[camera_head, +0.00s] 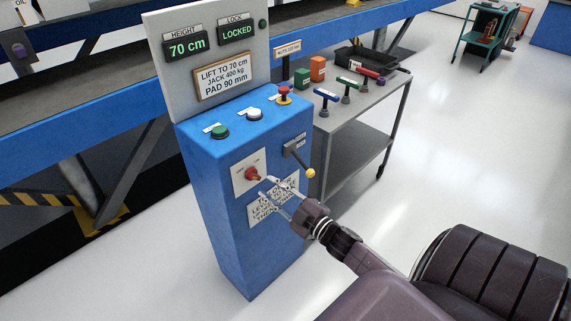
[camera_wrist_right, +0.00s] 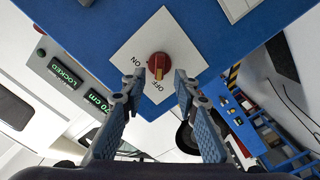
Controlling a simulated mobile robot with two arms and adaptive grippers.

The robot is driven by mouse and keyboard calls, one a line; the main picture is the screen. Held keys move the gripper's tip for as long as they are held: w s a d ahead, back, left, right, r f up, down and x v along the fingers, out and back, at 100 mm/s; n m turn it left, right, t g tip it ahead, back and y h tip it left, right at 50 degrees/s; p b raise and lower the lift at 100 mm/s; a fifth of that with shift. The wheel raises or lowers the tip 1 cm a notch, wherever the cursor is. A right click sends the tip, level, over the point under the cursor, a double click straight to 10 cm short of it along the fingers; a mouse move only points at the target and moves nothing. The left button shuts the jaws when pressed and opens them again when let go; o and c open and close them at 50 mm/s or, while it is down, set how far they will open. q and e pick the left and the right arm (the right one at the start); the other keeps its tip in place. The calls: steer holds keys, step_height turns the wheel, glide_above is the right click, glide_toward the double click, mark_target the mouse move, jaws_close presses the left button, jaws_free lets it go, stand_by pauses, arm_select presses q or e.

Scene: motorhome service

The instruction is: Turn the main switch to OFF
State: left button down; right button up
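The main switch (camera_head: 251,174) is a red rotary knob on a white plate on the front of the blue pedestal (camera_head: 232,235). In the right wrist view the red knob (camera_wrist_right: 159,62) sits on its plate (camera_wrist_right: 178,38), with ON lettered at its left and OFF below it. A tan mark on the knob points down in that view, toward the OFF lettering. My right gripper (camera_head: 268,187) is in front of the plate, close to the knob. In the wrist view its open fingers (camera_wrist_right: 157,80) stand either side of the knob, apart from it. My left gripper is not in view.
Green, white and red buttons (camera_head: 284,94) are on top. A grey cart (camera_head: 350,118) with several coloured-handled items stands at right.

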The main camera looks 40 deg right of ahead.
steer(key=s, duration=0.7)
steer(key=shift+d, duration=0.25)
steer(key=shift+w, duration=0.1)
steer(key=s+a+f+m+g+h, duration=0.1)
steer(key=s+f+m+g, duration=0.2)
steer(key=f, duration=0.8)
steer(key=s+a+f+m+g, duration=0.1)
steer(key=s+f+g, duration=0.2)
steer(key=s+f, duration=0.55)
steer(key=s+a+f+m+g+h, duration=0.1)
steer(key=s+a+f+m+g, duration=0.1)
steer(key=f, duration=1.2)
steer(key=s+a+f+g, duration=0.3)
steer(key=s+f, duration=0.2)
steer(key=s, duration=0.3)
steer(key=s+a+f+m+g, duration=0.1)
steer(key=s+a+f+g, duration=0.2)
steer(key=s, duration=0.6)
steer(key=s+a+f+g, duration=0.3)
steer(key=s+a+f, duration=0.2)
steer(key=s+f, duration=0.3)
steer(key=shift+s+a+m+y, duration=0.2)
steer(key=shift+s+m+y, duration=0.15)
steer(key=shift+s, duration=0.2)
